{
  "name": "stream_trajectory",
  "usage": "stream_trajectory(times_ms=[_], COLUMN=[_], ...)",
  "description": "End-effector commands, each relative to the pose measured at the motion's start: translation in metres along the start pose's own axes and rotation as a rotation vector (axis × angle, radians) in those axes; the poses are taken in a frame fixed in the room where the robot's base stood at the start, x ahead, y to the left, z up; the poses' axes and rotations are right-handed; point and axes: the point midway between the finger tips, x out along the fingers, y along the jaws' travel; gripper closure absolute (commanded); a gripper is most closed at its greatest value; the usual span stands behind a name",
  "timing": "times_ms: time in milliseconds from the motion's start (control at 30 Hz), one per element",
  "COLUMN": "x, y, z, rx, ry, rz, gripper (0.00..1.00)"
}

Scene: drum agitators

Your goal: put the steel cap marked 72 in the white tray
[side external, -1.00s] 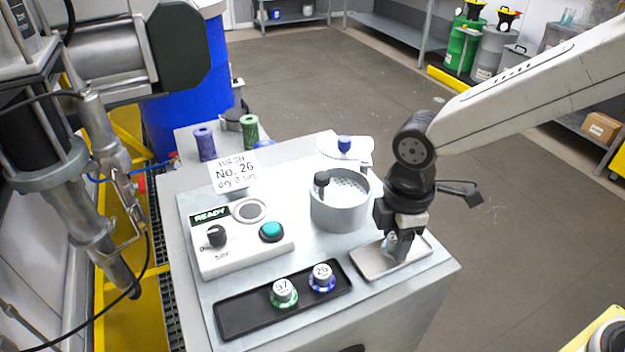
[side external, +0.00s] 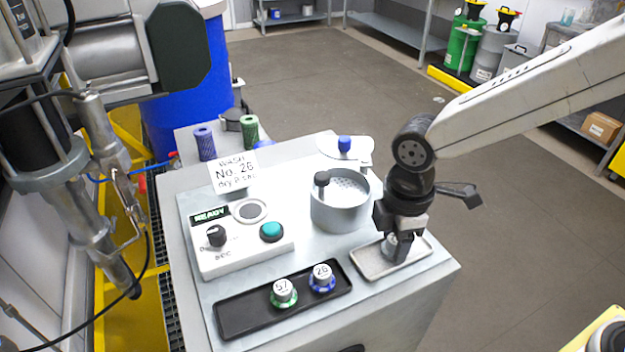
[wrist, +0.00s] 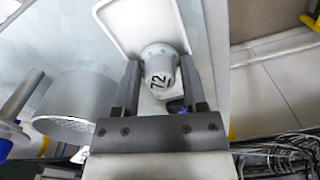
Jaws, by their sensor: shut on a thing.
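The steel cap marked 72 (wrist: 159,72) is between the two fingers of my gripper (wrist: 160,85) in the wrist view, its number facing the camera. My gripper (side external: 398,248) is shut on it and points down over the white tray (side external: 367,268). In the wrist view the tray (wrist: 112,22) lies behind the cap. The fingers hide most of the cap in the side view, and I cannot tell whether it touches the tray floor.
A black tray (side external: 240,318) holds caps marked 57 (side external: 284,291) and 26 (side external: 322,276). A round metal basin (side external: 340,210) stands just left of my gripper. A control box (side external: 240,245) with a green button (side external: 271,231) and a sign (side external: 234,172) are further left.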

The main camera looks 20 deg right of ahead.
Motion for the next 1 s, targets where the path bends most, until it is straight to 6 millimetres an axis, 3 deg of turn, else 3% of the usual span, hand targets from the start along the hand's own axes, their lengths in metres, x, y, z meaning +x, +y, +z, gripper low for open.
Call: stream_trajectory(times_ms=[1000], x=[0.0059], y=[-0.0003], z=[0.0003], rx=[0.0], ry=[-0.001], rz=[-0.001], gripper=[1.0])
